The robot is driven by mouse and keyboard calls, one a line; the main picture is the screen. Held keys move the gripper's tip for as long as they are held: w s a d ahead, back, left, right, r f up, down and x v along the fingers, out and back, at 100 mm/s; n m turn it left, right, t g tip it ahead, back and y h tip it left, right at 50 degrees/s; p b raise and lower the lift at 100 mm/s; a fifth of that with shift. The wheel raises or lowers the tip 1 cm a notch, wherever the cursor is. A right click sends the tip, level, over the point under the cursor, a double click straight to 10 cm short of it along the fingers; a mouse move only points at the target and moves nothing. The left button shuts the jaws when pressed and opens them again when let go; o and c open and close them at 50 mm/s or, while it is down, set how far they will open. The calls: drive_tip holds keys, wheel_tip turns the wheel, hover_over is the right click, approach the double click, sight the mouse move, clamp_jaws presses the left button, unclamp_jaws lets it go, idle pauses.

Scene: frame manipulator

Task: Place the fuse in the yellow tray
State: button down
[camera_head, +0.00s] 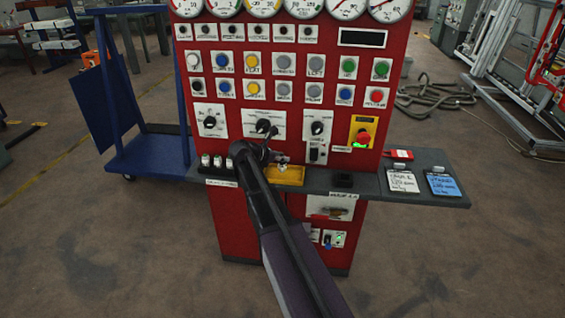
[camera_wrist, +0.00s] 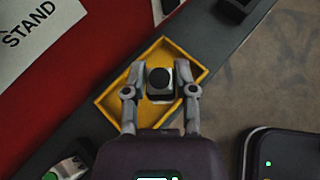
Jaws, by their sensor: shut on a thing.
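The yellow tray (camera_head: 290,177) lies on the grey shelf at the front of the red control panel. It also shows in the wrist view (camera_wrist: 192,60), under my gripper. My gripper (camera_wrist: 160,92) is shut on the fuse (camera_wrist: 160,82), a small white piece with a round black top. In the wrist view the fuse appears over the middle of the tray. I cannot tell whether it touches the tray floor. In the head view my gripper (camera_head: 270,158) is at the tray's left side, and my arm covers part of the shelf.
Several white fuses (camera_head: 217,161) stand on the shelf left of my gripper. A black socket (camera_head: 342,180) is right of the tray. Two note cards, white (camera_head: 402,181) and blue (camera_head: 441,184), lie at the shelf's right end. The panel (camera_head: 290,130) with knobs rises behind.

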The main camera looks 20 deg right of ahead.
drive_tip(key=shift+w+d, duration=0.1)
idle(0.3)
drive_tip(key=shift+w+d, duration=0.15)
drive_tip(key=shift+w, duration=0.15)
drive_tip(key=shift+w+d+f+b, duration=0.6)
drive_tip(key=shift+w+f+b, duration=0.15)
drive_tip(key=shift+f, duration=0.05)
drive_tip(key=shift+f+b, duration=1.1)
drive_tip(key=shift+b, duration=0.05)
drive_tip(key=shift+f, duration=0.2)
drive_tip(key=shift+c, duration=2.1)
unclamp_jaws()
drive_tip(key=shift+a, duration=0.1)
drive_tip(key=shift+r, duration=0.25)
